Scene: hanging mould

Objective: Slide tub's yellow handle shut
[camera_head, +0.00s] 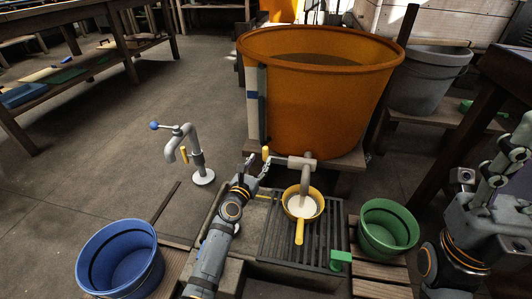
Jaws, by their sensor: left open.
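The orange tub (318,105) stands on a wooden support at the back centre. A grey spout (296,161) sticks out low on its front. The yellow handle (265,153) stands upright at the spout's left end. My left gripper (257,172) is open, just below and left of the handle; I cannot tell whether it touches it. A pale column drops from the spout to a yellow ladle (299,239) with white contents; I cannot tell whether it is flowing liquid or pipe.
The ladle is over a dark slatted grate (274,236). A green bucket (388,228) is right of it, and a blue bucket (120,258) is at front left. A grey tap (190,150) stands on the floor at left. A grey bucket (427,80) stands at back right.

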